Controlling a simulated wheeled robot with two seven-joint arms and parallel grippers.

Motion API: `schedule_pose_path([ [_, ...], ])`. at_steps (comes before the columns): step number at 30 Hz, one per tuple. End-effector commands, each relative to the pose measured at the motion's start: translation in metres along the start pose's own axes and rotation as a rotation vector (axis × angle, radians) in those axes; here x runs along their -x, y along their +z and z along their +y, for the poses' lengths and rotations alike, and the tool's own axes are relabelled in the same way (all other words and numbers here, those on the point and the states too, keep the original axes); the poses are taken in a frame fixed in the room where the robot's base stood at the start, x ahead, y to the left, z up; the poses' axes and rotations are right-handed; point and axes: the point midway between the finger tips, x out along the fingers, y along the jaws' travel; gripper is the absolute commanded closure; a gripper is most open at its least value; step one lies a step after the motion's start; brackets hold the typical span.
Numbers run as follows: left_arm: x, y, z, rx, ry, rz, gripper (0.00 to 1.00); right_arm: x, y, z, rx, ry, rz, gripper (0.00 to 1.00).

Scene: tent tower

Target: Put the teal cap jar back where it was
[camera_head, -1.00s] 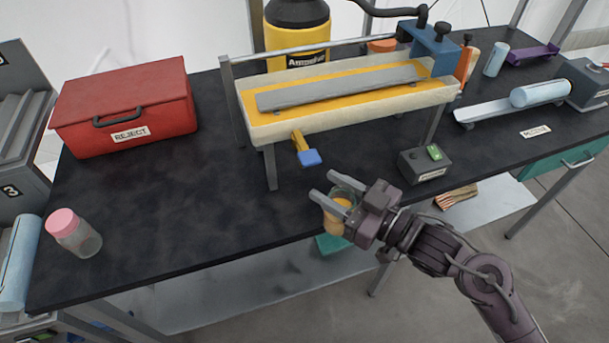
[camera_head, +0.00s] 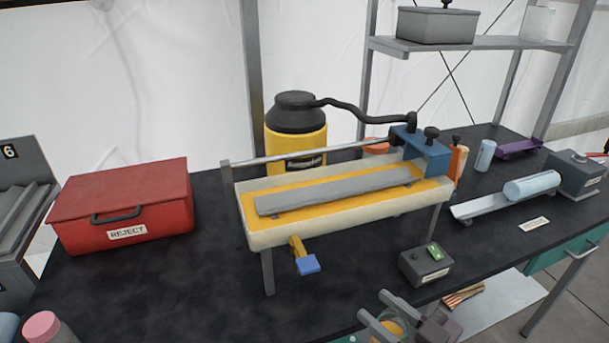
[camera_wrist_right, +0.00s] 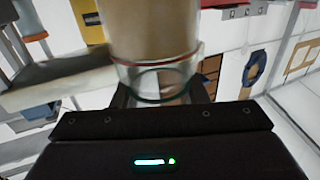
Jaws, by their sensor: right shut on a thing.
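My right gripper (camera_head: 372,304) is at the bottom edge of the head view, over the front part of the dark bench, and is shut on a clear glass jar. The jar (camera_head: 388,329) shows orange-tan contents between the fingers; its lower part is cut off. In the right wrist view the jar (camera_wrist_right: 153,80) stands between the fingers, with a dark teal-green ring on it and a tan body beyond. A plain teal cap is not clearly visible. A second jar with a pink cap (camera_head: 42,326) stands at the bottom left. My left gripper is not in view.
A red REJECT box (camera_head: 125,200) stands at the left. A cream trough (camera_head: 345,213) on legs takes the middle, with a yellow canister (camera_head: 296,150) behind. A small dark control box (camera_head: 425,264) stands right of the trough's front. The bench front-left of the trough is bare.

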Motion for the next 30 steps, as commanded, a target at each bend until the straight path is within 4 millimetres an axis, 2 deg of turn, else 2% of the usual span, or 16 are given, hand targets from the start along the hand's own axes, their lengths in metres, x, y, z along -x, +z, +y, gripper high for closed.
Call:
schedule_pose_path([
  [5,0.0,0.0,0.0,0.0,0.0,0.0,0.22,0.002,0.013,0.018,-0.011,0.266,-0.003,1.0],
  [9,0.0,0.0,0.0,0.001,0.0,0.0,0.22,0.014,0.029,0.03,-0.009,0.45,-0.005,1.0],
  [15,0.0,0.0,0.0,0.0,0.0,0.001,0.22,0.034,0.05,0.036,-0.002,0.622,-0.003,1.0],
  [21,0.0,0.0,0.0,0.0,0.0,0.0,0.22,0.043,0.058,0.037,-0.002,0.684,0.0,1.0],
  [30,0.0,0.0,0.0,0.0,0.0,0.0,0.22,0.043,0.058,0.038,0.001,0.683,0.001,1.0],
])
